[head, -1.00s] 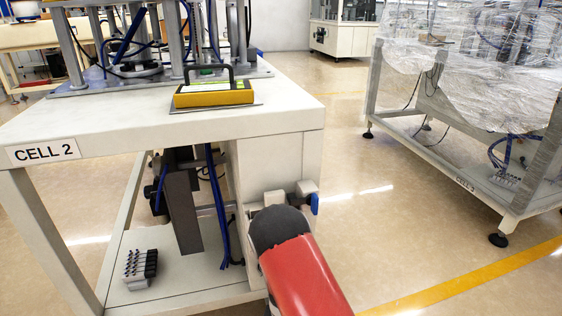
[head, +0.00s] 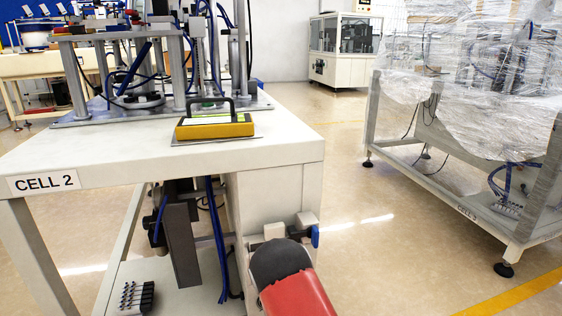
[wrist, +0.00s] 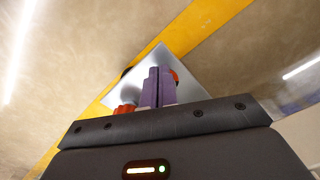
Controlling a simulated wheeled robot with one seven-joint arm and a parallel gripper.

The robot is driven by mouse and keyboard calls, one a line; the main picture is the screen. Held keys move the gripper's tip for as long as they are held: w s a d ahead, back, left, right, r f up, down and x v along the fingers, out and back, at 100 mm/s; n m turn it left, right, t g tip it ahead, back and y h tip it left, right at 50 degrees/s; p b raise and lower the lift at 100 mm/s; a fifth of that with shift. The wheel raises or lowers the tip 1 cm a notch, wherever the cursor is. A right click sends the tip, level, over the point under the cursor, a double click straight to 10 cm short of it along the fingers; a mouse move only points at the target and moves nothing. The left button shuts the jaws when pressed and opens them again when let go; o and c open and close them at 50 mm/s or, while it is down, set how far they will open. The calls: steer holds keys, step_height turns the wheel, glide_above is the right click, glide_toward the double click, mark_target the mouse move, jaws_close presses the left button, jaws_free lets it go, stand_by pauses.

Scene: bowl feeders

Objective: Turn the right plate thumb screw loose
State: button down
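My gripper (wrist: 158,88) shows in the wrist view as two purple fingers side by side. They look closed together, with only a thin dark line between them and nothing visibly held. It points down over the floor. A grey metal plate (wrist: 150,62) lies beyond the fingers; an orange-red knob-like part (wrist: 125,109) shows at their left and another (wrist: 175,76) at their right. I cannot tell what these belong to. In the head view the gripper is hidden. No plate thumb screw can be made out there. A yellow block with a black handle (head: 215,128) sits on the table.
The CELL 2 table (head: 110,155) carries a machine with posts and blue hoses (head: 180,60) at the back. White blocks with a blue part (head: 315,237) stick out low on its right side. A plastic-wrapped Cell 3 frame (head: 470,80) stands at right; open floor (head: 380,210) lies between.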

steer(key=shift+w, duration=0.1)
steer(key=shift+s+a+r, duration=0.1)
steer(key=shift+s+a, duration=0.05)
steer(key=shift+s, duration=0.2)
steer(key=shift+r+p, duration=2.05)
steer(key=shift+r, duration=0.85)
